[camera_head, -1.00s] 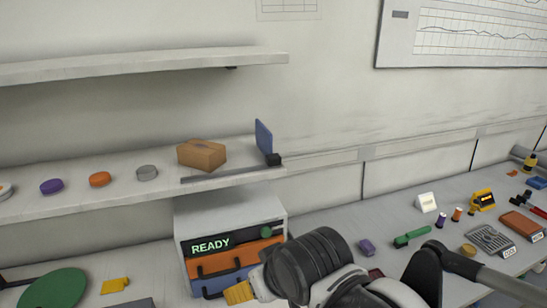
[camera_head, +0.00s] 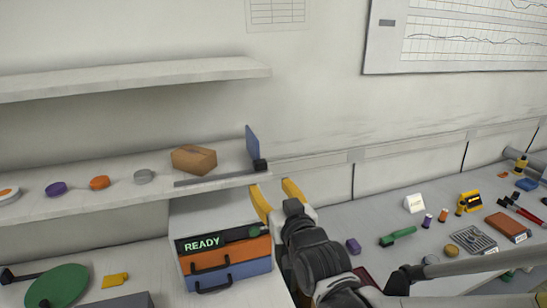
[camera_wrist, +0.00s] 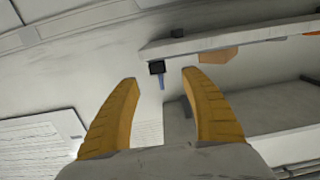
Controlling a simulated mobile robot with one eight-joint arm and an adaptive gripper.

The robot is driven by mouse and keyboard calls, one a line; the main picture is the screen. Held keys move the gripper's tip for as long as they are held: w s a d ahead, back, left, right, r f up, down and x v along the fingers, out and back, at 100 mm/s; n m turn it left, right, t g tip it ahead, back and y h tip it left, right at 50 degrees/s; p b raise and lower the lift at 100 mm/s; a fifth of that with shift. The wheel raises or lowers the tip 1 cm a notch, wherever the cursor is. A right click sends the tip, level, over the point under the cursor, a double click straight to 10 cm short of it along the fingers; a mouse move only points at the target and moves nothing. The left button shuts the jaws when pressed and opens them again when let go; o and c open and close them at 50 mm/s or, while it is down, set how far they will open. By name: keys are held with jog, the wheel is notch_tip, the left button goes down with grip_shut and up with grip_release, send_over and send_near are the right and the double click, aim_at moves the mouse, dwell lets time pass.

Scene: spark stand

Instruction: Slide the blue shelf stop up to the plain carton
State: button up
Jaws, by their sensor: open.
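The blue shelf stop (camera_head: 252,143) stands upright at the right end of the lower shelf, with a black block (camera_head: 260,165) at its front foot, on a dark rail along the shelf's front edge. The plain brown carton (camera_head: 194,159) sits on the shelf to its left, with a gap between them. My gripper (camera_head: 276,191) is open and empty, its yellow fingers pointing up just below and right of the shelf end. In the wrist view the black block (camera_wrist: 157,68) and blue stop (camera_wrist: 161,82) show beyond and between the fingertips, apart from them; the carton (camera_wrist: 217,56) shows to the right.
The lower shelf (camera_head: 110,210) also holds several round discs left of the carton. An upper shelf (camera_head: 130,80) runs above. A box reading READY (camera_head: 222,262) stands below the shelf. Small tools and parts lie on the right bench (camera_head: 375,222).

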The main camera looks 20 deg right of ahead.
aim_at(262, 166)
jog(key=shift+t, duration=0.3)
jog(key=w, duration=0.3)
jog(key=w+b, duration=0.1)
jog(key=w, duration=0.3)
jog(key=w+r+b, duration=0.1)
jog(key=w, duration=0.3)
jog(key=shift+d, duration=0.35)
jog(key=shift+s, duration=0.1)
grip_shut()
